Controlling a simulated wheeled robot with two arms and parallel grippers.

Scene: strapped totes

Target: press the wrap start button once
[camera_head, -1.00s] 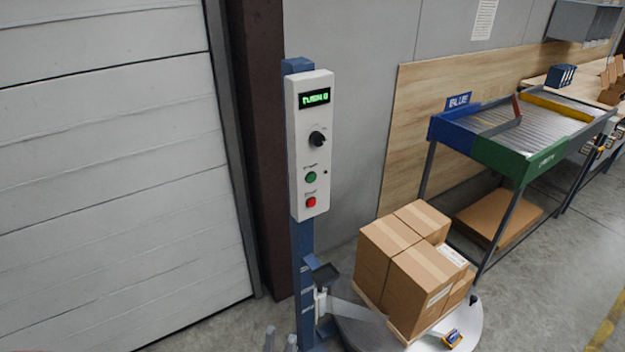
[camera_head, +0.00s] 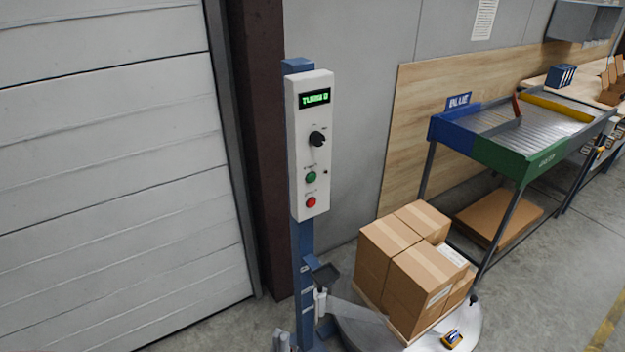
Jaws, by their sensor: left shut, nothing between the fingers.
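A white control box (camera_head: 312,145) stands on a blue post. Its green button (camera_head: 311,176) sits above a red button (camera_head: 311,202), and a black knob (camera_head: 317,139) is above both. A green-lit display at the top reads what looks like "TURNS 0". The button labels are too small to read. My left gripper (camera_head: 283,342) shows only at the bottom edge, left of the post. It is shut and empty, well below the buttons and apart from the box. My right gripper is not in view.
A round turntable (camera_head: 465,325) carries stacked cartons (camera_head: 410,265) right of the post. A blue-and-green roller table (camera_head: 515,160) stands behind at right. A white shutter door (camera_head: 110,170) fills the left.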

